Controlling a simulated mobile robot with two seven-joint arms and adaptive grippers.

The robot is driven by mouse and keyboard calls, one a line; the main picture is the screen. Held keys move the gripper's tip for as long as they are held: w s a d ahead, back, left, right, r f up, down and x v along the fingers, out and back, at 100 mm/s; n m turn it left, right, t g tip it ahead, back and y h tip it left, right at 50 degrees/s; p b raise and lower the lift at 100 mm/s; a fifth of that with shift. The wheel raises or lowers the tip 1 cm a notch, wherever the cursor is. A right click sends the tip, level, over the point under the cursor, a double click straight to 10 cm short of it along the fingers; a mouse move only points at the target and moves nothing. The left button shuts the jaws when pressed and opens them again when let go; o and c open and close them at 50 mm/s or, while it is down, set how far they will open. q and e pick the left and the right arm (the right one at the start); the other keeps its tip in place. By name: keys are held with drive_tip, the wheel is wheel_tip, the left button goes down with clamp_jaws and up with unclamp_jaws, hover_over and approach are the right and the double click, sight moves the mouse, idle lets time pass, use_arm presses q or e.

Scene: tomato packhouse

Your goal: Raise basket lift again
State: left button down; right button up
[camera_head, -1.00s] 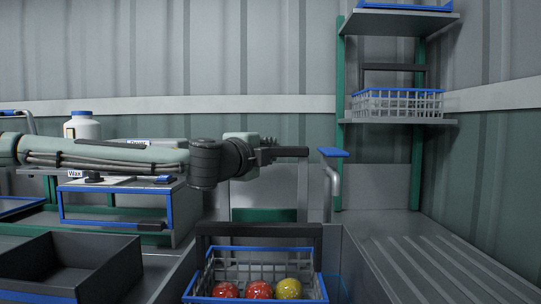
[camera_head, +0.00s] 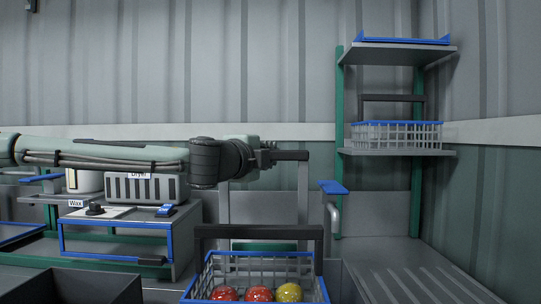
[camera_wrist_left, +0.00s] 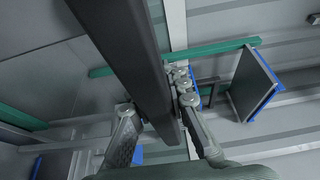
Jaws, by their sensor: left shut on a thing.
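My left gripper (camera_head: 268,158) reaches in from the left and is shut on a dark horizontal bar (camera_head: 293,156) above two pale upright posts (camera_head: 303,205). In the left wrist view the dark bar (camera_wrist_left: 125,50) runs between the fingers of my left gripper (camera_wrist_left: 160,110). Below it is a wire basket (camera_head: 230,265) with a blue rim and an upright dark handle (camera_head: 258,232). It holds two red tomatoes (camera_head: 225,294) and a yellow one (camera_head: 289,292). The basket's lower part is cut off by the picture edge. My right gripper is not in view.
A lever with a blue end (camera_head: 334,187) stands right of the posts. A rack (camera_head: 400,151) at the right carries another wire basket (camera_head: 397,136). A bench at left holds a grey dryer (camera_head: 146,188). A dark box (camera_head: 75,284) is at front left.

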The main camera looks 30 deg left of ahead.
use_arm(q)
drive_tip(key=shift+r, duration=0.6)
drive_tip(key=c, duration=1.6)
unclamp_jaws()
drive_tip(key=shift+o, duration=1)
drive_tip(key=shift+f, duration=0.25)
drive_tip(key=s+d, duration=0.2)
drive_tip(key=s, duration=0.9)
drive_tip(key=shift+s, duration=0.4)
